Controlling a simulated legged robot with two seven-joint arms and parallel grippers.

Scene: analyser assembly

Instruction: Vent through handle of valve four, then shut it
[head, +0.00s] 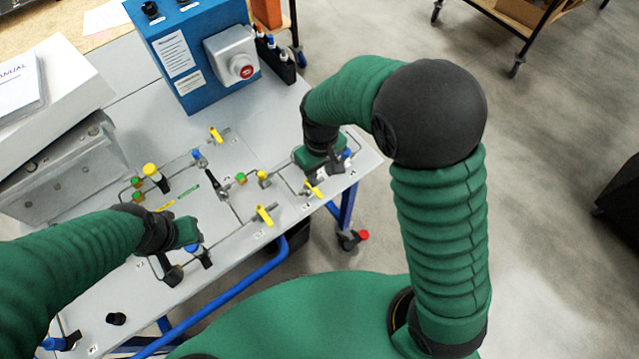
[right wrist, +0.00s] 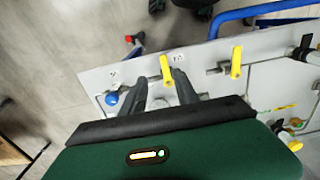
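Several yellow valve handles stand on the grey panel; I cannot read which is number four. My right gripper (head: 325,168) is over the panel's right end, beside a yellow handle (head: 314,188). In the right wrist view the right gripper (right wrist: 160,80) is open, its two dark fingers apart. That yellow handle (right wrist: 166,69) stands upright in the picture between the fingertips, with no clear contact. A second yellow handle (right wrist: 236,62) is to its right, also upright. In the head view it is the front handle (head: 264,215). My left gripper (head: 170,268) is low over the panel's left part; its opening is unclear.
A blue box with a red button (head: 246,72) stands at the back. A blue knob (right wrist: 112,98) is left of the right gripper's fingers. Thin pipes and fittings cover the panel (head: 225,265). A white box (head: 60,90) is at the left; open floor lies to the right.

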